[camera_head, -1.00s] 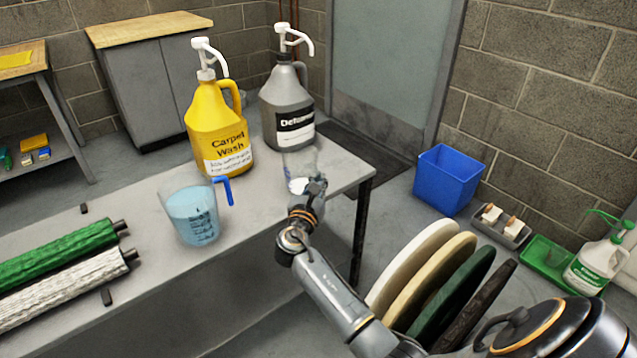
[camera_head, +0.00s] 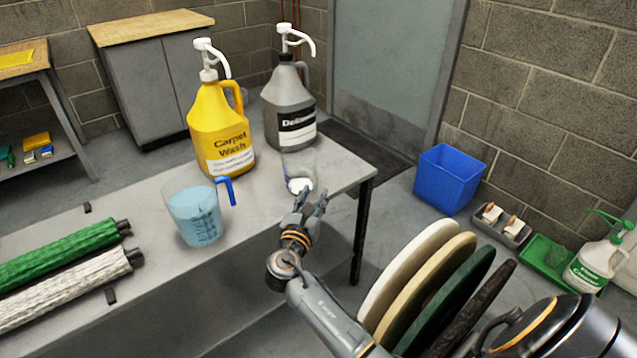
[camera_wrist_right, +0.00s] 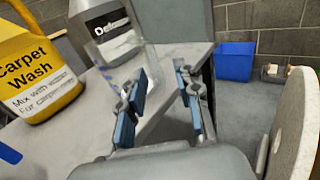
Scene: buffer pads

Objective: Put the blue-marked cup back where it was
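My right gripper (camera_head: 311,196) is open and empty, just on the near side of this cup. In the right wrist view the gripper (camera_wrist_right: 165,98) has its blue-padded fingers wide apart, with the clear cup (camera_wrist_right: 122,62) beyond the left finger, partly hidden by it. A larger clear measuring jug (camera_head: 197,215) with blue handle and bluish liquid stands to the left. My left gripper is not in view.
A yellow Carpet Wash jug (camera_head: 220,130) and a grey jug (camera_head: 290,110) stand behind the cup. Green (camera_head: 60,253) and white (camera_head: 65,288) rolls lie at left. Round pads (camera_head: 410,275) stand on edge right of the table. A blue bin (camera_head: 448,180) is on the floor.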

